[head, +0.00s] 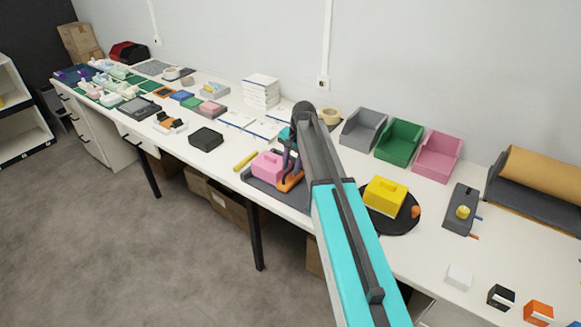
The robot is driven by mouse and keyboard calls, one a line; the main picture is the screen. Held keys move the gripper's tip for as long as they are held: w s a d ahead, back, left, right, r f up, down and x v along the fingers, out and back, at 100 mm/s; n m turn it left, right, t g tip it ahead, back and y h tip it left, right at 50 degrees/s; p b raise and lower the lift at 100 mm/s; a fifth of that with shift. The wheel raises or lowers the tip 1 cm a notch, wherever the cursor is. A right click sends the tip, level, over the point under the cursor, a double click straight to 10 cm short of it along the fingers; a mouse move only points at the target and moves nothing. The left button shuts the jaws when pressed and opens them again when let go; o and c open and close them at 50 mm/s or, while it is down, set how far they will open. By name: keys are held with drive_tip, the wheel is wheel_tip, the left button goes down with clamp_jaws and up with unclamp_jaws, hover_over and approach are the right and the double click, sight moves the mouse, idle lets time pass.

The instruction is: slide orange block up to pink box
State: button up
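The pink box (268,165), with a raised handle-like top, sits on a dark grey mat (262,184) near the table's front edge. An orange block (289,184) shows just to its right, low beside my gripper and partly covered by it. I cannot tell whether block and box touch. My gripper (288,171) points down at the orange block, right of the pink box. My arm and the small size hide whether its fingers are apart or closed on the block.
A yellow box (385,195) stands on a round black mat right of my arm. A yellow bar (245,160) and a black box (206,139) lie to the left. Another orange cube (538,312) is at bottom right. Grey, green and pink bins (437,157) line the wall.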

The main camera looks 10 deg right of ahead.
drive_tip(key=shift+r, duration=0.15)
wheel_tip(320, 180, up, 13)
drive_tip(key=s+d+b, duration=0.1)
drive_tip(key=s+b, duration=0.1)
drive_tip(key=shift+d+b, duration=0.4)
idle(0.3)
drive_tip(key=shift+r, duration=0.1)
